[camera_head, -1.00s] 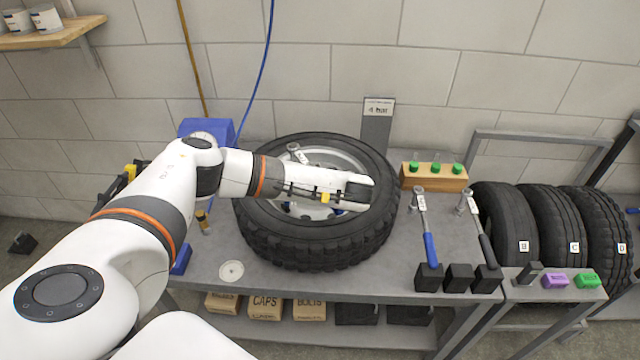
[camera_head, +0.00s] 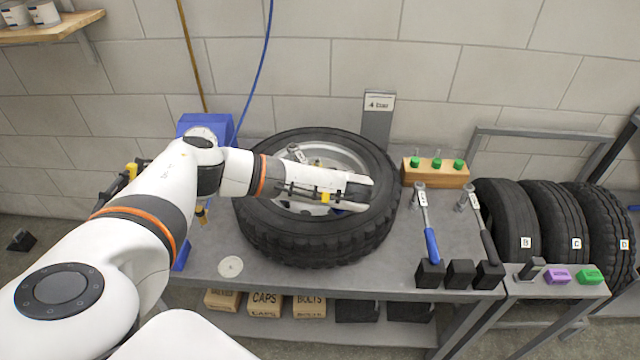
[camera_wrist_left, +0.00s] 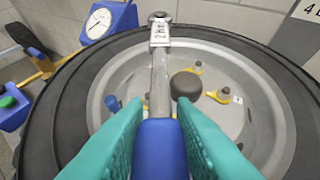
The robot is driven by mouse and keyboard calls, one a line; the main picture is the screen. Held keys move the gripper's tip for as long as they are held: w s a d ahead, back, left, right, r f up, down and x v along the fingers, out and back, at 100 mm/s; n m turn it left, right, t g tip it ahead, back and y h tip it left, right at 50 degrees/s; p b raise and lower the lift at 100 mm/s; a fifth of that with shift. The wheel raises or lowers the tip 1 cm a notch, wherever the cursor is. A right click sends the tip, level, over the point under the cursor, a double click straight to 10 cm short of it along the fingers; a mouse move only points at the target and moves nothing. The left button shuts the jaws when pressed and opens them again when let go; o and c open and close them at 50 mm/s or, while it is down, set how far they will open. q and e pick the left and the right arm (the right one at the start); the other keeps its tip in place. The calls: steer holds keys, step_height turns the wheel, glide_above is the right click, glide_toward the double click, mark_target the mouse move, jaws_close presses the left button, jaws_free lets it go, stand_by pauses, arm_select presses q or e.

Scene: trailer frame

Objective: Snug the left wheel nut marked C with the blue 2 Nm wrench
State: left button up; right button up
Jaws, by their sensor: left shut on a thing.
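My left gripper (camera_wrist_left: 158,140) is shut on the blue handle (camera_wrist_left: 160,145) of a wrench. Its steel shaft (camera_wrist_left: 160,85) reaches across the wheel to a head with a small tag (camera_wrist_left: 160,32) that seems to read 2 Nm. In the head view the wrench head (camera_head: 296,151) shows at the wheel's far left side; I cannot tell whether it sits on a nut. The wheel lies flat with a grey rim (camera_wrist_left: 120,80) and a dark tyre (camera_head: 300,250). Nuts on yellow bases (camera_wrist_left: 196,69) show right of the shaft; a letter tag (camera_wrist_left: 237,100) is unreadable. The right gripper is out of view.
A blue-handled wrench (camera_head: 431,243) and a black-handled one (camera_head: 488,246) stand in holders at the bench's right. A wooden block with green items (camera_head: 437,176) sits behind them. A blue gauge unit (camera_head: 207,130) stands back left. Spare tyres (camera_head: 505,225) stand right.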

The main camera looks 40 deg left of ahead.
arm_select(q)
steer(key=shift+r, duration=0.1)
jaws_close()
steer(key=shift+s+a+r+m+t+p, duration=0.15)
steer(key=shift+s+a+m+t+p, duration=0.25)
steer(key=shift+p, duration=0.25)
steer(key=shift+s+a+f+m+t+h+p, duration=0.2)
steer(key=shift+s+a+m+t+h+p, duration=0.1)
steer(key=shift+s+m+h, duration=0.3)
steer(key=s+a+m+t+b, duration=0.1)
steer(key=s+b, duration=0.1)
steer(key=b, duration=0.2)
steer(key=shift+a+m+h, duration=0.3)
steer(key=shift+a+h, duration=0.05)
steer(key=shift+h, duration=0.05)
